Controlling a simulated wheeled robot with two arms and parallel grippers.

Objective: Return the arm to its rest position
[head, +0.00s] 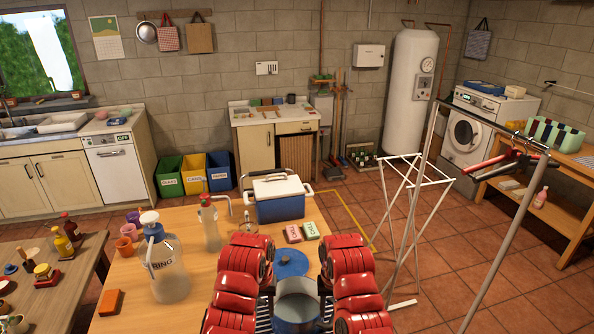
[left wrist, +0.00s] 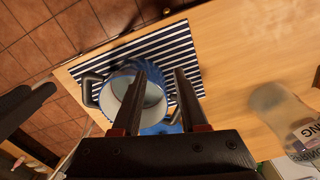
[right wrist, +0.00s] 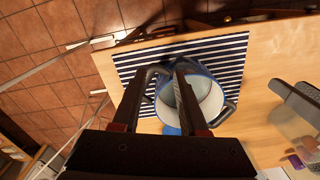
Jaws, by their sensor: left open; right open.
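Both my red arms reach down over the wooden table in the head view, and their fingertips are hidden there. My left gripper (left wrist: 159,75) is open, with its fingers apart above the blue pot (left wrist: 122,86) in the left wrist view. My right gripper (right wrist: 166,70) is open too, its fingers over the pot (right wrist: 203,98) near one dark handle in the right wrist view. Nothing shows held in either. The pot (head: 297,308) has a pale inside and stands on a striped mat (right wrist: 225,52), between my arms in the head view. Finger contact with the handles cannot be told.
A blue lid (head: 291,263) lies behind the pot.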

